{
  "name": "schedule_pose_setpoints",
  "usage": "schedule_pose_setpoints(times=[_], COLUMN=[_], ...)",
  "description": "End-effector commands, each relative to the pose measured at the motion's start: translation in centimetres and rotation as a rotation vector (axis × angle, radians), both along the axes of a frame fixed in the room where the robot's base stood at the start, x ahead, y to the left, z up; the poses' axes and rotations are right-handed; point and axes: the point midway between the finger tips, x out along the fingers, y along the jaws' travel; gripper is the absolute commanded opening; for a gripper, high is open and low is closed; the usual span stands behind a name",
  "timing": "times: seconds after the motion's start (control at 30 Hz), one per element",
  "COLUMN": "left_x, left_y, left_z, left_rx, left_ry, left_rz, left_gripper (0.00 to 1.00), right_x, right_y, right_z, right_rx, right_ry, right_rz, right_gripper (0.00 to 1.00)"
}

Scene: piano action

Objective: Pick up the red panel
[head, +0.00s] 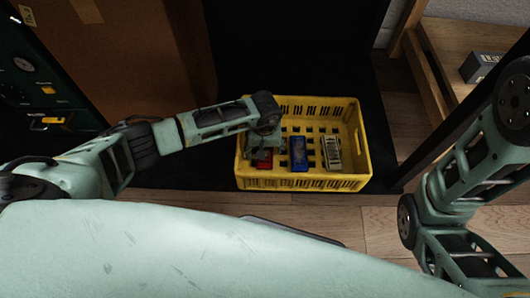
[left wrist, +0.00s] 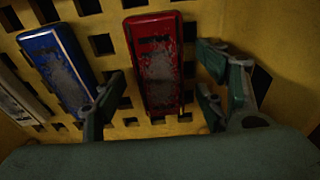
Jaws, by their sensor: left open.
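The red panel (head: 263,159) lies in the yellow crate (head: 350,121), at its left side in the head view, partly hidden under my left gripper (head: 262,146). In the left wrist view the red panel (left wrist: 157,62) is a long worn block on the crate's slotted floor. My left gripper (left wrist: 165,98) is open, with a finger to each side of the panel's near end. I cannot tell whether the fingers touch it. My right arm shows at the right edge of the head view, but its gripper is out of sight.
A blue panel (head: 299,153) lies beside the red one in the crate, and a grey-white panel (head: 331,152) lies further right. The crate's walls stand around them. A cardboard box (head: 125,50) stands at the left, and a wooden shelf (head: 455,50) at the right.

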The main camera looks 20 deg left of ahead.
Motion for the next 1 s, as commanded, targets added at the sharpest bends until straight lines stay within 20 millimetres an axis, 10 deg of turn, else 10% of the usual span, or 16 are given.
schedule_pose_setpoints(times=[0.73, 1.0], left_x=[-0.01, 0.05], left_y=[0.01, 0.00], left_z=[0.09, 0.49], left_rx=[0.000, -0.001], left_ry=[0.000, -0.001], left_rz=[0.000, 0.000], left_gripper=[0.13, 0.12], right_x=[-0.03, -0.01], right_y=[0.02, 0.01], right_z=[0.06, 0.34], right_rx=[-0.001, -0.001], right_ry=[-0.001, 0.000], right_rz=[0.000, 0.000], right_gripper=[0.40, 0.40])
